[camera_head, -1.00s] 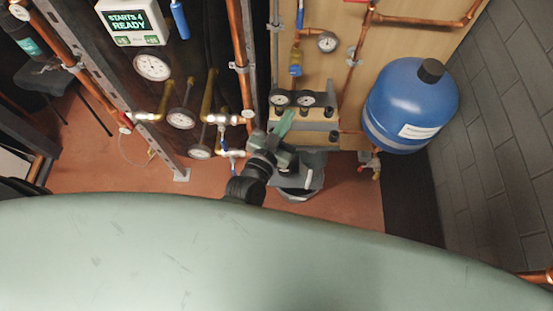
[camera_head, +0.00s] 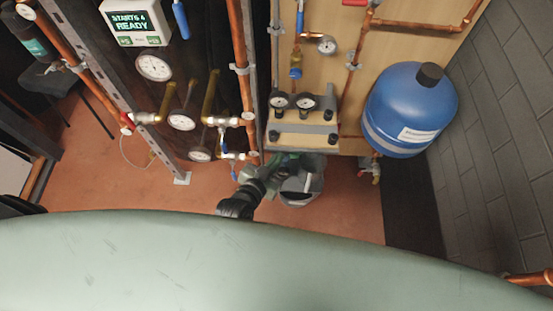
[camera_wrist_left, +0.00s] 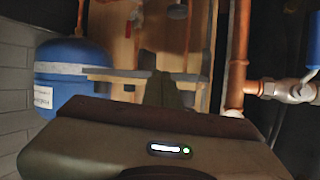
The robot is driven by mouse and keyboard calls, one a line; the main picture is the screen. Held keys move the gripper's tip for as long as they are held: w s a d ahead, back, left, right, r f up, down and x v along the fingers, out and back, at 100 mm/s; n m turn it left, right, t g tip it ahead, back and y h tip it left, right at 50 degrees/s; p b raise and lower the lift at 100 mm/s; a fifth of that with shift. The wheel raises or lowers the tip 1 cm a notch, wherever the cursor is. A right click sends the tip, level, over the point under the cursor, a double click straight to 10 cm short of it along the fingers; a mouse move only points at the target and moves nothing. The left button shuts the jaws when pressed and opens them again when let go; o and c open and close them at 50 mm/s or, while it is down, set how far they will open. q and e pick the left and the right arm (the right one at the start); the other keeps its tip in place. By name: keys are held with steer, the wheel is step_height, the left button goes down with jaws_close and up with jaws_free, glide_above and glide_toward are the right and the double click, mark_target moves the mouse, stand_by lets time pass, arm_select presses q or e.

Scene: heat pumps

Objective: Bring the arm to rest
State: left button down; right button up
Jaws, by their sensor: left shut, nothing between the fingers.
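My left gripper (camera_head: 288,162) shows in the head view just below the front edge of the grey-and-wood shelf (camera_head: 302,142), over a grey bucket-like container (camera_head: 302,185). My left arm reaches up to it from the lower left. In the left wrist view the gripper's fingers (camera_wrist_left: 165,92) are blurred and dark, close together, with nothing between them. The wooden board (camera_wrist_left: 130,40) and shelf lie beyond them. My right gripper is in neither view.
A blue tank (camera_head: 405,105) stands at the right by a grey block wall (camera_head: 510,150). Copper pipes, gauges (camera_head: 182,121) and valves (camera_head: 228,122) crowd the left. A control box (camera_head: 136,22) reads "STARTS 4 READY". Red floor (camera_head: 120,185) is open between.

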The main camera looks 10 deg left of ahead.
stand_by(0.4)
arm_select(q)
steer(key=s+a+f+g+y, duration=0.1)
steer(key=s+f+g, duration=0.1)
steer(key=s+f, duration=0.35)
steer(key=s+a+f+g, duration=0.2)
steer(key=f, duration=0.6)
steer(key=s+a+f+g+y, duration=0.1)
steer(key=s+a+f, duration=0.3)
steer(key=s, duration=0.6)
steer(key=s+a+f+n+g+y, duration=0.1)
steer(key=s+a+f+g, duration=0.3)
steer(key=s+f, duration=0.4)
steer(key=s+a+f+n+g+y, duration=0.1)
steer(key=s+a+f+g, duration=0.2)
steer(key=s, duration=0.9)
step_height(320, 180, down, 4)
steer(key=shift+s+a+r, duration=0.15)
steer(key=shift+a, duration=0.45)
